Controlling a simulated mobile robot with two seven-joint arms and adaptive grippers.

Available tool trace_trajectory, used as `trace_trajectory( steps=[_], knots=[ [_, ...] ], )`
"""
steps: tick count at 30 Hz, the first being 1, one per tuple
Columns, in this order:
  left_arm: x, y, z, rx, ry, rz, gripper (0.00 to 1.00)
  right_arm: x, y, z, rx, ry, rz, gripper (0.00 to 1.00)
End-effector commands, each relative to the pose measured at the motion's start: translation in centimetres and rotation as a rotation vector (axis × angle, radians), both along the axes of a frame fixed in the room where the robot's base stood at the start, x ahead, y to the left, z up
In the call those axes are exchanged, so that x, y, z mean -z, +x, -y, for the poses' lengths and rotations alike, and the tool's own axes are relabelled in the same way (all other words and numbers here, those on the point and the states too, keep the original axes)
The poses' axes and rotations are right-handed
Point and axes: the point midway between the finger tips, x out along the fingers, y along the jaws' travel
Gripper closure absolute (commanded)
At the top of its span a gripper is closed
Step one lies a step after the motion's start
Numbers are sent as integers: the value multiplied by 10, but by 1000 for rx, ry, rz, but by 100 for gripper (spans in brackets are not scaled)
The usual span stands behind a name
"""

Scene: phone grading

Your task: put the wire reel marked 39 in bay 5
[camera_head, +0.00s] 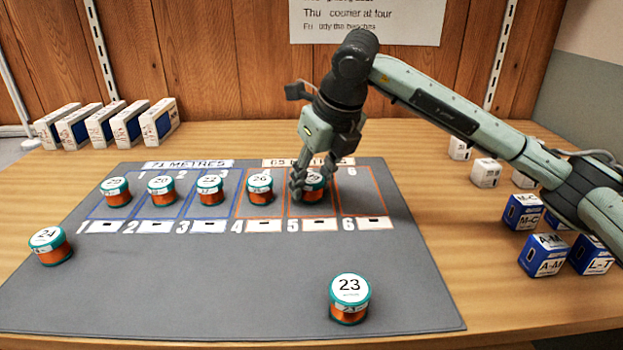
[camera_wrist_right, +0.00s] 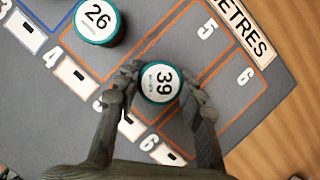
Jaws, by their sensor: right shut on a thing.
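The wire reel marked 39 (camera_wrist_right: 160,84) has a teal rim, a white top and orange wire. It is upright in bay 5 of the grey mat (camera_head: 200,275), between the orange lines; it also shows in the head view (camera_head: 315,186), partly hidden by the fingers. My right gripper (camera_head: 312,183) points down from above and is shut on this reel, with one finger on either side in the wrist view (camera_wrist_right: 160,82). I cannot tell whether the reel's base touches the mat. My left gripper is not in view.
Bays 1 to 4 each hold a reel, with reel 26 (camera_head: 260,189) in bay 4; bay 6 (camera_head: 358,190) is empty. Boxes (camera_head: 545,256) stand at the right, others (camera_head: 103,125) at the back left.

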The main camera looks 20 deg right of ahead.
Motion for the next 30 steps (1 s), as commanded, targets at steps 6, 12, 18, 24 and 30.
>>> trace_trajectory(
  steps=[6, 12, 18, 24, 30],
  knots=[
    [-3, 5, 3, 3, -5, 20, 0, 1, 0, 0, 0, 0, 0, 88],
    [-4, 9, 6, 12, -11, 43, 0, 2, 0, 0, 0, 0, 0, 88],
    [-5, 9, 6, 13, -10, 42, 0, 2, 0, 0, 0, 0, 0, 41],
    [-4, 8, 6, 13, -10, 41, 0, 2, 0, 0, 0, 0, 0, 41],
    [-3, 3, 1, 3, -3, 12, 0, -1, 0, 0, 0, 0, 0, 41]
  ],
)
